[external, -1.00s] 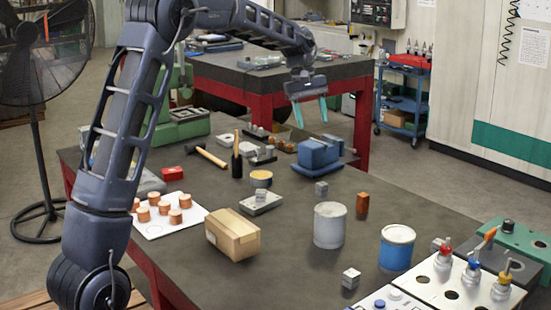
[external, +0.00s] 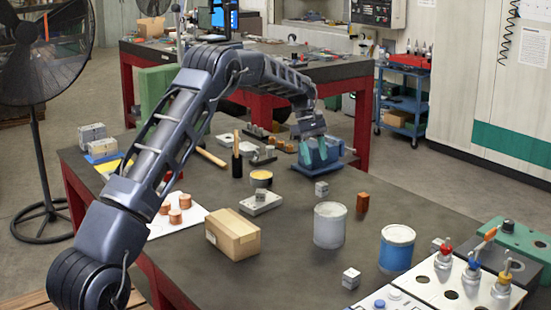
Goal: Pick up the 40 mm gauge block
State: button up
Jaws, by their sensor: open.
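Several small grey metal blocks are in view, and I cannot read sizes to tell which is the 40 mm gauge block. One block (external: 321,189) stands on the dark bench in front of the blue vise (external: 316,162). Another block (external: 351,278) stands near the front edge. A third block (external: 260,194) sits on a light metal plate (external: 262,205). My gripper (external: 317,152) is open, pointing down at the blue vise, with its teal fingers overlapping the vise in the picture. Whether it touches the vise, or whether anything lies between the fingers, I cannot tell.
A cardboard box (external: 232,238), a grey can (external: 330,225), a blue can (external: 397,248) and a copper-brown block (external: 362,203) stand on the bench.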

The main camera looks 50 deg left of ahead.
send_over(322, 184)
jog(key=a, duration=0.2)
notch_tip(322, 184, down, 4)
jog(key=shift+s+f, duration=0.1)
jog(key=shift+w+x, duration=0.1)
jog(key=shift+x, duration=1.35)
jog(key=shift+w+x, duration=0.15)
jog(key=shift+x, duration=1.3)
jog(key=shift+a, duration=0.2)
grip_shut()
